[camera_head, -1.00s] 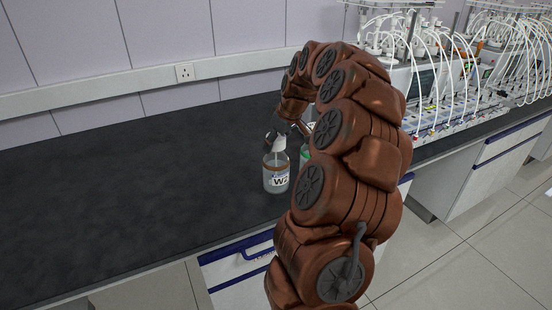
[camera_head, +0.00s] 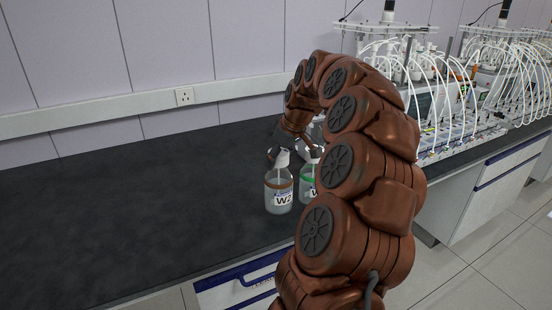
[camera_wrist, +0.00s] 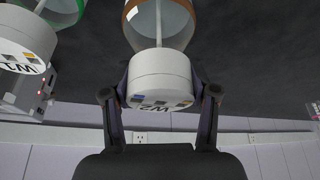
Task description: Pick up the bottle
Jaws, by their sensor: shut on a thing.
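A clear bottle (camera_head: 278,192) with a brown ring, a white cap and a W2 label is upright at the front part of the dark counter. My gripper (camera_head: 281,154) is at its cap from above. In the wrist view the two fingers of my gripper (camera_wrist: 160,88) are shut on the sides of the white W2 cap (camera_wrist: 158,72). The bottle's base is hidden in the wrist view, and I cannot tell whether it touches the counter.
A second bottle (camera_head: 308,184) with a green ring stands close on the right, partly behind my arm; its W1 cap (camera_wrist: 25,42) shows in the wrist view. Reactors with white tubes (camera_head: 440,90) stand at the right. The counter's left part (camera_head: 120,210) is clear.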

